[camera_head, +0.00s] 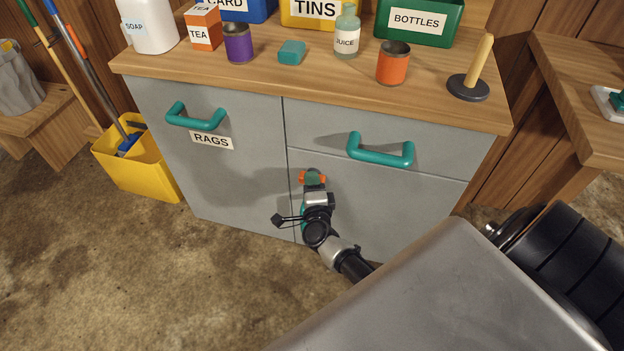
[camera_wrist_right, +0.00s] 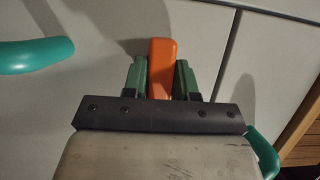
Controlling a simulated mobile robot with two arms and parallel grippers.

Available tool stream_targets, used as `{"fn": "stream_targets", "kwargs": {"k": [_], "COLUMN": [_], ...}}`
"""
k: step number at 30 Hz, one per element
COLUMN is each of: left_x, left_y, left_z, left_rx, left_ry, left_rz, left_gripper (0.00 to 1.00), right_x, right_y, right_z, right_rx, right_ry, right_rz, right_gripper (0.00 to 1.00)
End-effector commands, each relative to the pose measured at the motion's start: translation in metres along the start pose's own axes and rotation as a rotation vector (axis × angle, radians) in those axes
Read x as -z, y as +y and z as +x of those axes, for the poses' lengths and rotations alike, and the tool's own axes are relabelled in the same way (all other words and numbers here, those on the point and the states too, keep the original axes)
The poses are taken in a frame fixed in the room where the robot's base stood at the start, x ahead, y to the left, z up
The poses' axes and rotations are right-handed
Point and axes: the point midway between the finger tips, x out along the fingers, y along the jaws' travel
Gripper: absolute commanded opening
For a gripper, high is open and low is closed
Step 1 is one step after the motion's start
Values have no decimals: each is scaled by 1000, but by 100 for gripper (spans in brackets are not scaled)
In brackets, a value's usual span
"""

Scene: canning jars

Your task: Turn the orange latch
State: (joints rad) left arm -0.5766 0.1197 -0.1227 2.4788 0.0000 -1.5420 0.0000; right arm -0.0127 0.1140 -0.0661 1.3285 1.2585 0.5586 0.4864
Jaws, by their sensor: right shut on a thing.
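The orange latch (camera_head: 302,177) is on the grey cabinet front, near the seam between the left door and the right-hand panels. In the right wrist view the latch (camera_wrist_right: 161,62) is a rounded orange bar between my green fingertips. My right gripper (camera_head: 313,178) is shut on the latch, with orange showing on both sides of the fingertips in the head view. The gripper (camera_wrist_right: 160,78) hides the lower part of the latch in the wrist view. My left gripper is not in view.
Teal handles sit on the RAGS door (camera_head: 195,120) and the right drawer (camera_head: 380,152). The wooden countertop (camera_head: 270,82) above holds several tins, boxes and bottles. A yellow bucket (camera_head: 140,170) stands at the left. The floor in front is clear.

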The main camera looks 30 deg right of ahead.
Motion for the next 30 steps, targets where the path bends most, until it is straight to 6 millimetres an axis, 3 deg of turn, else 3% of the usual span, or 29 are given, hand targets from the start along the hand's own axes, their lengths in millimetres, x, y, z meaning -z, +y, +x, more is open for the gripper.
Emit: {"fn": "stream_targets", "kwargs": {"k": [11, 12, 16, 25, 30], "left_x": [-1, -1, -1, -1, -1], "left_y": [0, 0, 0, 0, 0], "left_z": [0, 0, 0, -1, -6], "left_rx": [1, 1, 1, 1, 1], "left_ry": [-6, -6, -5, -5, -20], "left_rz": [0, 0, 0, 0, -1], "left_gripper": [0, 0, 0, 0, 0], "right_x": [-2, -2, -1, 0, 0], "right_y": [0, 0, 0, 0, 0], "right_z": [0, 0, 0, -2, -23], "right_rx": [-1, -1, -1, -1, -3], "right_ry": [-5, -5, -3, -1, -1], "right_rz": [-5, -4, -4, -3, -2], "right_gripper": [4, 34, 53, 53, 53]}}
